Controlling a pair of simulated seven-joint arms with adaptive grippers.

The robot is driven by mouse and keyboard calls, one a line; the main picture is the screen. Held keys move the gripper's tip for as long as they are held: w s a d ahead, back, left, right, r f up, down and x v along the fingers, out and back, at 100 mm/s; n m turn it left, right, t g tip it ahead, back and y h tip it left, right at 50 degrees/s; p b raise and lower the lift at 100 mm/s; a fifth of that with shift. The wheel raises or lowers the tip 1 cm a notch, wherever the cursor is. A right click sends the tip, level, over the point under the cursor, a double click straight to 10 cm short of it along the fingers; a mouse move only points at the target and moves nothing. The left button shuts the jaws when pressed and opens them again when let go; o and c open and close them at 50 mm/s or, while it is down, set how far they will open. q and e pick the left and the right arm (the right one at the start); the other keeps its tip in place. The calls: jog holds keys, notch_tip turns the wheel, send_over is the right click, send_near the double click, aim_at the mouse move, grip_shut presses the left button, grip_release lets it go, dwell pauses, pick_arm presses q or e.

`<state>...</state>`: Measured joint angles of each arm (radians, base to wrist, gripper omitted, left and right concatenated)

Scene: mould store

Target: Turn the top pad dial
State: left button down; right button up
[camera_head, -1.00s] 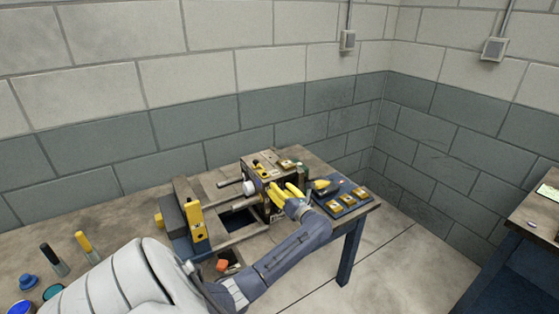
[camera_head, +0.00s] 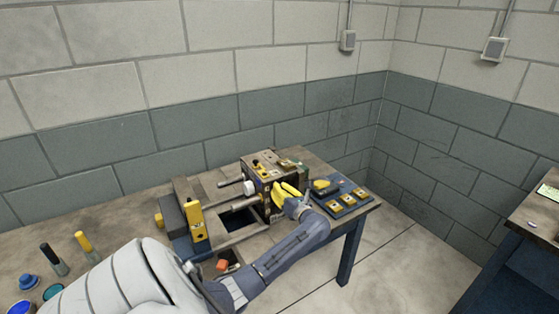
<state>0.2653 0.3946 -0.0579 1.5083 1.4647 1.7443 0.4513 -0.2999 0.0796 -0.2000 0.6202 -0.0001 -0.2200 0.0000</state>
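A boxy machine (camera_head: 262,172) with a dark front stands at the back of the bench, with small yellow and black controls on its top. A blue panel (camera_head: 336,187) to its right carries several square yellow fittings and a larger yellow knob (camera_head: 321,185). I cannot tell which of these is the top pad dial. My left gripper (camera_head: 280,188) has yellow fingers pointing at the machine's front right side, with a gap between them. I cannot tell whether they touch it, and they hide part of that face. My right gripper is not in view.
A white round knob (camera_head: 249,188) sticks out left of the gripper. Black-handled (camera_head: 50,255) and yellow-handled (camera_head: 84,243) tools stand further left. A small orange piece (camera_head: 222,265) lies near my arm.

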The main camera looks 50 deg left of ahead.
pick_arm(q)
jog(key=shift+w+r+m, duration=0.1)
jog(key=shift+r+m, duration=0.3)
jog(key=shift+m, duration=0.8)
jog(key=m, duration=0.6)
jog(key=shift+w, duration=0.15)
jog(key=m, duration=0.5)
jog(key=shift+d+m, duration=0.1)
jog(key=shift+m, duration=0.2)
jog(key=shift+w+f+m, duration=0.1)
jog(key=shift+f+m, duration=0.05)
jog(key=shift+m, duration=0.8)
jog(key=shift+f+m, duration=0.15)
jog(key=shift+m, duration=0.8)
jog(key=shift+d, duration=0.1)
jog(key=shift+f+m, duration=0.1)
jog(key=shift+m, duration=0.2)
